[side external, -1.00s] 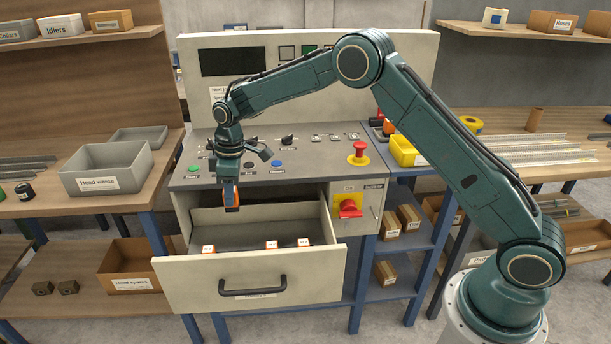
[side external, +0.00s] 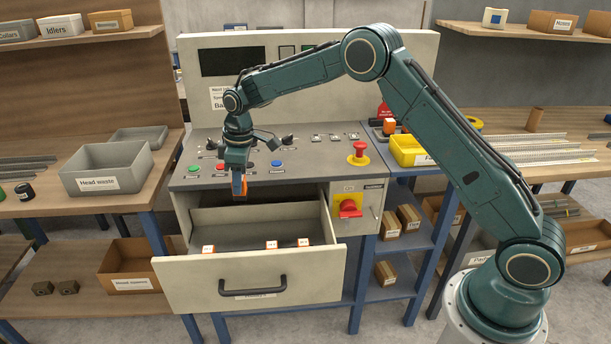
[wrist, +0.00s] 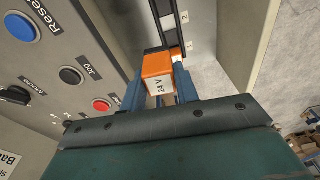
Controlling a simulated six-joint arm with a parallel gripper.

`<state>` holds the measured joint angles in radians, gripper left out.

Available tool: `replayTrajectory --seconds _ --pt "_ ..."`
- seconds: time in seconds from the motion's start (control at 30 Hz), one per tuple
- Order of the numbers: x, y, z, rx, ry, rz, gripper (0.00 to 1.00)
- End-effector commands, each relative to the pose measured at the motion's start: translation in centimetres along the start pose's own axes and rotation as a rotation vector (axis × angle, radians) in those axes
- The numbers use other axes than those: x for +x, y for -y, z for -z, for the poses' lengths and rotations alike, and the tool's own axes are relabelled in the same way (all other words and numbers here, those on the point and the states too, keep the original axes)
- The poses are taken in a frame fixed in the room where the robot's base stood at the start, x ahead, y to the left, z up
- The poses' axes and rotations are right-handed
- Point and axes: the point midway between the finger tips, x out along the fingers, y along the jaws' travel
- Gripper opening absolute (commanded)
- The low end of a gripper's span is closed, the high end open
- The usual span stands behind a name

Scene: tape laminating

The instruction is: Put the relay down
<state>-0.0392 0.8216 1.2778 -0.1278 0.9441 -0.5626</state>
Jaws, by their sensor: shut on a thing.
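My gripper (side external: 240,184) is shut on an orange relay, which hangs below it over the back of the open drawer (side external: 250,287), near the front edge of the control panel. In the wrist view the relay (wrist: 157,72) shows a pale face marked 24 V, between the bluish fingers (wrist: 160,90). Its lower end and any contact are not clear. Three orange and white relays (side external: 208,249) (side external: 271,244) (side external: 303,242) are in the drawer, close behind its front. Another orange block (side external: 389,127) stands right of the panel.
The control panel (side external: 205,182) has coloured buttons, and a red emergency stop (side external: 358,149) stands on it. A red switch on yellow (side external: 350,208) is beside the drawer. A yellow bin (side external: 408,150) is at the right, and a grey head waste bin (side external: 105,170) at the left.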

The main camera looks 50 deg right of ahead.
Motion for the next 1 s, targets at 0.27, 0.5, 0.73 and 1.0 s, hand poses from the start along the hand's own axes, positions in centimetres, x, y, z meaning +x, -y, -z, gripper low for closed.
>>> replayTrajectory --seconds 0.27,0.5,0.73,1.0 --pt "-3.8 -6.5 -5.3 0.202 -0.002 -0.027 0.07" --pt "-7.8 -11.9 -11.8 0.412 -0.001 -0.051 0.07" --pt "-11.6 -16.0 -18.6 0.614 0.0 -0.075 0.07" --pt "-16.2 -19.1 -27.4 0.853 0.0 -0.104 0.07"
